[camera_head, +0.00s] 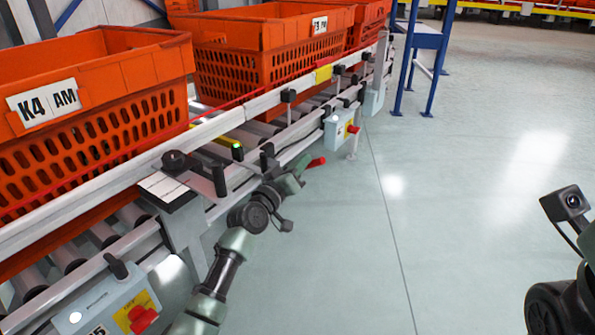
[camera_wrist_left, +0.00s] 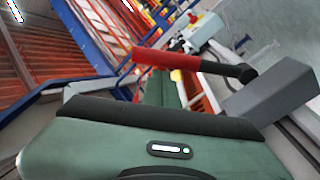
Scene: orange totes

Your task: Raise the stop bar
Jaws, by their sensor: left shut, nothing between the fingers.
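My left gripper (camera_head: 297,168) reaches from the lower left to the front edge of the conveyor; it is shut and empty. A red-ended lever (camera_head: 317,162) shows right beside its tip. In the left wrist view the lever, with a red grip (camera_wrist_left: 165,58) and a black arm, crosses just beyond my green gripper body and joins a grey block (camera_wrist_left: 272,92). I cannot tell whether the gripper touches it.
Orange totes stand on the conveyor: a near one labelled K4 AM (camera_head: 90,130) and another behind it (camera_head: 262,60). Control boxes with red buttons hang on the front rail, one near (camera_head: 110,305) and one farther (camera_head: 340,130). The floor on the right is clear.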

